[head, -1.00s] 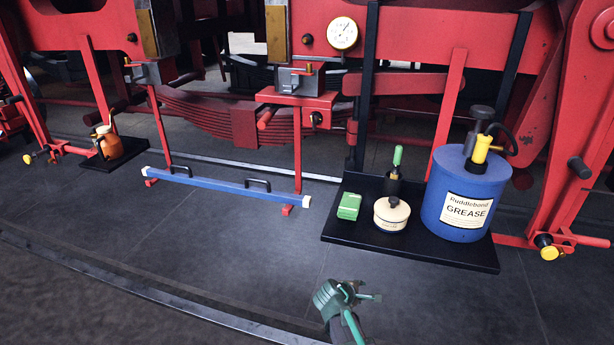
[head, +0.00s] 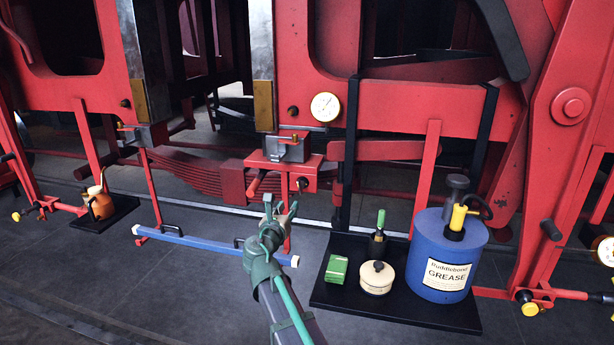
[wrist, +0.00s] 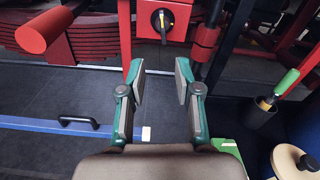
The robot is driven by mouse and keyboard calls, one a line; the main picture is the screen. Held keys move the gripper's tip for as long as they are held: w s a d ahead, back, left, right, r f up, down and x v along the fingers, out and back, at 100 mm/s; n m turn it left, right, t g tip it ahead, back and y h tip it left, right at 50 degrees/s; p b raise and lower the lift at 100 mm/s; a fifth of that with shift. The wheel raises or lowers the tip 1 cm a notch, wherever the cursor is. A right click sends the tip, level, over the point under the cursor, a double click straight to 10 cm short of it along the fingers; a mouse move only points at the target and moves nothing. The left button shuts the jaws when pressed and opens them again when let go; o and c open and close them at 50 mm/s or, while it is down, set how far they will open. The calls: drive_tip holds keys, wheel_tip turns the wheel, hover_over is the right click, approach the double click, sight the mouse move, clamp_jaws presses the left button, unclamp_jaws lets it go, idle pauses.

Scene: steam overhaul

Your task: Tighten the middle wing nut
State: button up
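My gripper (head: 279,210) is raised in front of a red bracket box (head: 284,172) on the locomotive frame. In the wrist view my gripper (wrist: 160,80) is open, with its two green-and-grey fingers apart and nothing between them. A small dark round fitting with a yellowish mark (wrist: 162,20) sits on the face of the red box, ahead of the fingers. It also shows as a dark knob in the head view (head: 302,183). I cannot tell whether it is the middle wing nut. The fingers are short of it and not touching.
A black tray (head: 330,295) at the right holds a blue grease drum (head: 447,260), a cream tin (head: 376,278), a green box (head: 337,268) and a green-handled tool (head: 380,220). A blue bar with black handles (head: 195,242) lies low at the left. Red rods and brackets surround the box.

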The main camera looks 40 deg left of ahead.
sight(299, 188)
drive_tip(key=shift+n, duration=0.4)
drive_tip(key=x, duration=0.3)
drive_tip(key=r+p+x, duration=0.1)
drive_tip(key=x, duration=0.3)
drive_tip(key=p+x, duration=0.1)
drive_tip(key=x, duration=0.3)
drive_tip(key=shift+w+r, duration=0.15)
drive_tip(key=shift+r, duration=0.15)
clamp_jaws()
